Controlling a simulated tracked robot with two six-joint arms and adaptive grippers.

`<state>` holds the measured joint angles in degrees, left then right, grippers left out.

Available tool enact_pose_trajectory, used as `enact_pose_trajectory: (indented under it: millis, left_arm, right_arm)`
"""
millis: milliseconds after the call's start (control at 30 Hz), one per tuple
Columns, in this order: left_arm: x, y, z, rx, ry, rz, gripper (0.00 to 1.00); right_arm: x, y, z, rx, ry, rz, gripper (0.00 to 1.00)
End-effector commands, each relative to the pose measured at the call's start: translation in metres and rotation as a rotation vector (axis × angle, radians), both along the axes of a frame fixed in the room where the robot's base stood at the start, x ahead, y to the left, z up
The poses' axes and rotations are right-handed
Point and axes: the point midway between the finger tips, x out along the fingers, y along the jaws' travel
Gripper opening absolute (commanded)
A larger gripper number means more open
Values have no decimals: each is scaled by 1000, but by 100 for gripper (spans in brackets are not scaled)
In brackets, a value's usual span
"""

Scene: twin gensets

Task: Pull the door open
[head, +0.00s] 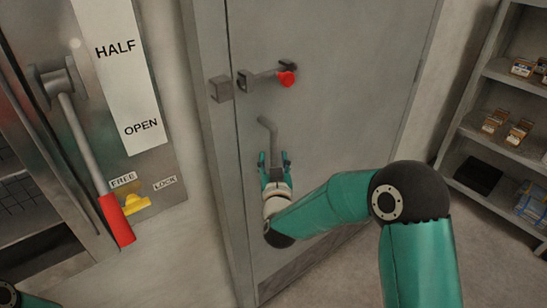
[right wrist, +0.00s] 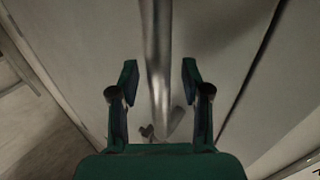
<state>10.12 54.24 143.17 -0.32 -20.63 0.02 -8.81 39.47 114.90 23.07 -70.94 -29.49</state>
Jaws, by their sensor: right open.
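The grey door (head: 340,130) fills the middle of the head view and looks closed against its frame. A grey bar handle (head: 267,127) stands on it. My right gripper (head: 273,160) is open at the lower part of this handle. In the right wrist view the bar (right wrist: 156,50) runs between the two spread fingers (right wrist: 160,82), with gaps on both sides. A bolt with a red knob (head: 287,78) sits on the door above the handle; a separate bracket (head: 221,89) is on the frame. My left gripper is out of view; only a bit of that arm shows at bottom left.
On the left, a panel carries a long lever with a red grip (head: 117,221), a yellow catch (head: 137,204) and a HALF/OPEN label (head: 118,70). Shelves (head: 490,135) with small boxes stand on the right. Some floor shows between door and shelves.

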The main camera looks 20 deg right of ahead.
Motion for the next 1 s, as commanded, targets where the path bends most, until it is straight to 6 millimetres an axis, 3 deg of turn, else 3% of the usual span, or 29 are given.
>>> enact_pose_trajectory:
  millis: [300, 600, 1000]
  left_arm:
    - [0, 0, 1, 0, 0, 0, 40]
    - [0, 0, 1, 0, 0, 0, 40]
    - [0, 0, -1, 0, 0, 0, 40]
  right_arm:
    - [3, -1, 0, 0, 0, 0, 48]
    - [2, -1, 0, 0, 0, 0, 0]
    - [1, -1, -1, 0, 0, 4, 0]
